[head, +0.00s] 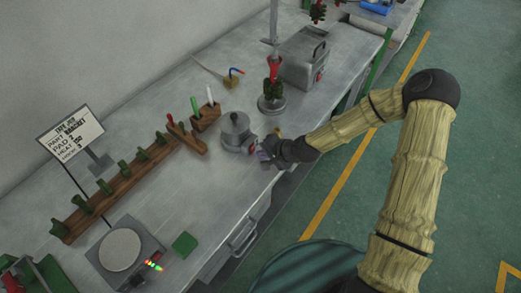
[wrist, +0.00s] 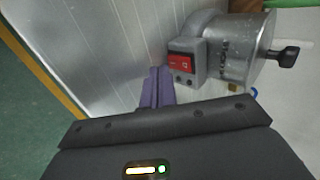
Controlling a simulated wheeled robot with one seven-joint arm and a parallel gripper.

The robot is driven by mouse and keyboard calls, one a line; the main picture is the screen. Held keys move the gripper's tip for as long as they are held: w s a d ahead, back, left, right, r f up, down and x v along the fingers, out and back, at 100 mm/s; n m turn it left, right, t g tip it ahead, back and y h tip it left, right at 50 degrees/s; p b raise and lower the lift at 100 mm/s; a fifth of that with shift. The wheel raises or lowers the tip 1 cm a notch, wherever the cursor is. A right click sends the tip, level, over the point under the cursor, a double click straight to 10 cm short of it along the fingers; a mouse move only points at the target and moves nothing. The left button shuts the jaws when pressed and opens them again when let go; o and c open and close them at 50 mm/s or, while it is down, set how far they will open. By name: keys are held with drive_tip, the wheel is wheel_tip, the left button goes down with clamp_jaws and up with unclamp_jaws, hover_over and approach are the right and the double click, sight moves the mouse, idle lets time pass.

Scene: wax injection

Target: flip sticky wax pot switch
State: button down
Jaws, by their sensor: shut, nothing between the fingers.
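The wax pot (head: 236,130) is a small grey metal pot with a lid knob, standing on the bench in the head view. In the wrist view the pot (wrist: 238,50) appears on its side at the upper right. Its grey switch box carries a red rocker switch (wrist: 181,63). My gripper (wrist: 157,86) is shut and empty, its purple fingers together just left of and below the switch box. I cannot tell whether the fingertips touch the box.
A wooden rack (head: 130,185) with green pieces and a sign (head: 70,134) stand to the left. A round-plated device (head: 121,250) sits at the near left, beside a green block (head: 185,244). A red-and-green stand (head: 272,92) and a metal box (head: 304,58) stand behind the pot.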

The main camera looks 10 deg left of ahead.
drive_tip(key=shift+w+a+f, duration=0.1)
drive_tip(key=shift+w+a, duration=0.2)
drive_tip(key=shift+a, duration=0.3)
drive_tip(key=shift+a+f+b, duration=0.2)
drive_tip(key=shift+f+b, duration=0.15)
drive_tip(key=shift+b, duration=0.3)
drive_tip(key=shift+r, duration=0.1)
